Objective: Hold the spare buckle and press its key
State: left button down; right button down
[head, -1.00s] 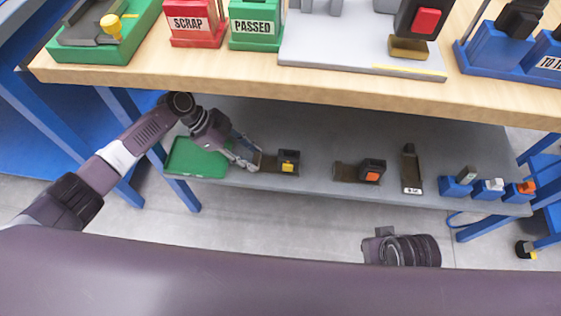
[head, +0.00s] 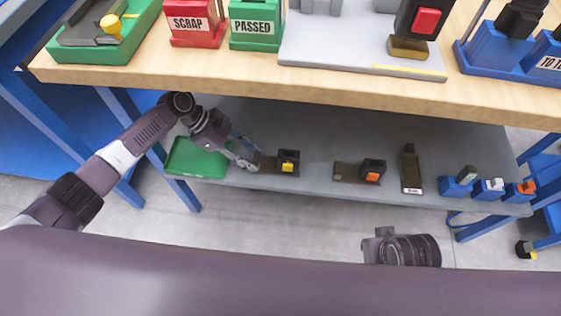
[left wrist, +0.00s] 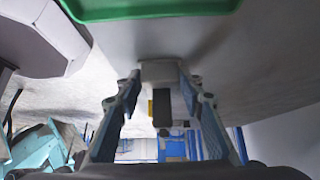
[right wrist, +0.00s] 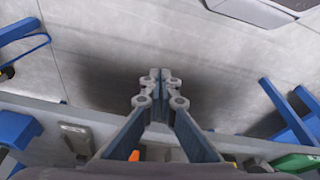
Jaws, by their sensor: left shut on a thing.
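A black buckle with a yellow key (head: 288,162) stands at the right end of a brown plate on the grey lower shelf. My left gripper (head: 257,164) is at the left end of that plate, low over the shelf. In the left wrist view, my left fingers (left wrist: 160,82) are shut on a grey block (left wrist: 160,70), the near end of this buckle piece. The yellow key (left wrist: 151,107) shows partly behind it. A second black buckle with an orange key (head: 372,171) lies to the right. My right gripper (right wrist: 160,76) is shut and empty, away from the buckles.
A green tray (head: 196,157) lies left of the left gripper. A dark upright piece (head: 410,168) and several small blue holders (head: 456,186) stand right on the shelf. The wooden tabletop (head: 200,78) overhangs the shelf. Its bins are labelled SCRAP (head: 190,25) and PASSED (head: 254,27).

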aim_at(288, 167)
pick_arm(q)
jog(key=shift+s+a+f, duration=0.1)
pick_arm(e)
jog(key=w+a+r+n+t+y, duration=0.1)
jog(key=w+a+t+y, duration=0.2)
jog(key=a, duration=0.8)
jog(key=w+a+r+n+t+y, duration=0.1)
jog(key=w+a+t+y, duration=0.2)
jog(key=a, duration=0.8)
jog(key=shift+w+r+t+y, duration=0.2)
jog(key=shift+r+t+y, duration=0.2)
jog(key=shift+y, duration=0.1)
jog(key=shift+w, duration=0.1)
jog(key=shift+w+d, duration=0.1)
jog(key=shift+w, duration=4.2)
jog(key=shift+w, duration=0.1)
